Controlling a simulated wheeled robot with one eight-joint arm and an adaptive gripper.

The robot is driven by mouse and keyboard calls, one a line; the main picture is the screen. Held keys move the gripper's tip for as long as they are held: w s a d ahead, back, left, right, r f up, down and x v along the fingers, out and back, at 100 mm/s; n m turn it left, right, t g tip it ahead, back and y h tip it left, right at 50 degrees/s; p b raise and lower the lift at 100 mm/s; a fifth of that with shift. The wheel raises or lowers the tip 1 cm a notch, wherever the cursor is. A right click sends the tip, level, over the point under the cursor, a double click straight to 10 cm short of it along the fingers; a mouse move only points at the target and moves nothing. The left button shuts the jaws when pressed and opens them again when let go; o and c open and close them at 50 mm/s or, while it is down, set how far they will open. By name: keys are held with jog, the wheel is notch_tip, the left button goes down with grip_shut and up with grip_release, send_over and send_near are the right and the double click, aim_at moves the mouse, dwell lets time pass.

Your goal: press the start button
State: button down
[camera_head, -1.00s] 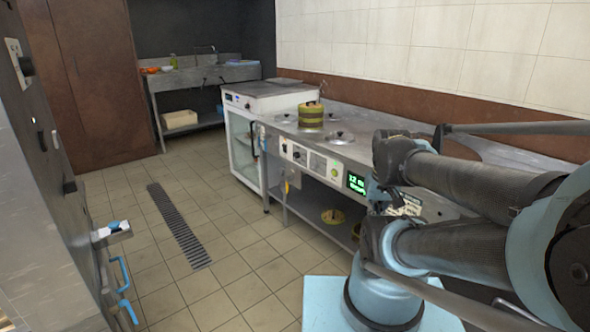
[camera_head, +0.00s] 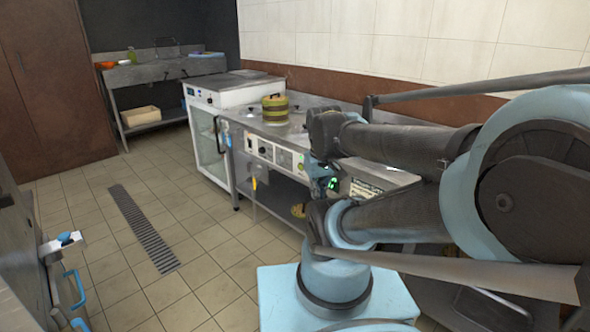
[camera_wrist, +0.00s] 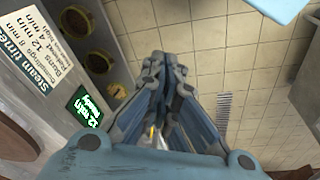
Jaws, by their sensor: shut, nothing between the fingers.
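The button carries no label I can read. My gripper (camera_head: 319,178) is in front of the panel, close to the button and display in the picture. In the wrist view my gripper (camera_wrist: 163,65) has its fingers together, empty. I cannot tell whether it touches anything; the button is not seen there.
A yellow-green banded steamer (camera_head: 275,110) stands on the counter. A white glass-doored cabinet (camera_head: 207,135) adjoins it. A steam-times sign (camera_wrist: 25,35) is beside the display. Round brassy items (camera_wrist: 98,62) sit below. The tiled floor (camera_head: 195,235) is clear left of the counter.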

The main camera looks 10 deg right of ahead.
jog(key=w+a+r+n+h, duration=0.1)
jog(key=w+r+n, duration=0.1)
jog(key=w+n, duration=0.55)
jog(key=w+r+n+h, duration=0.1)
jog(key=w+r+n, duration=0.25)
jog(key=w, duration=0.75)
jog(key=w+a+f+n, duration=0.2)
jog(key=w+f+n, duration=0.1)
jog(key=w, duration=0.3)
jog(key=w+a+f+n+h, duration=0.1)
jog(key=w+a+f+n, duration=0.1)
jog(key=w+n, duration=0.3)
jog(key=w+a+f+n, duration=0.2)
jog(key=w+f+n, duration=0.1)
jog(key=w, duration=0.5)
jog(key=shift+f+n, duration=0.4)
jog(key=shift+n, duration=0.2)
jog(key=shift+d, duration=0.1)
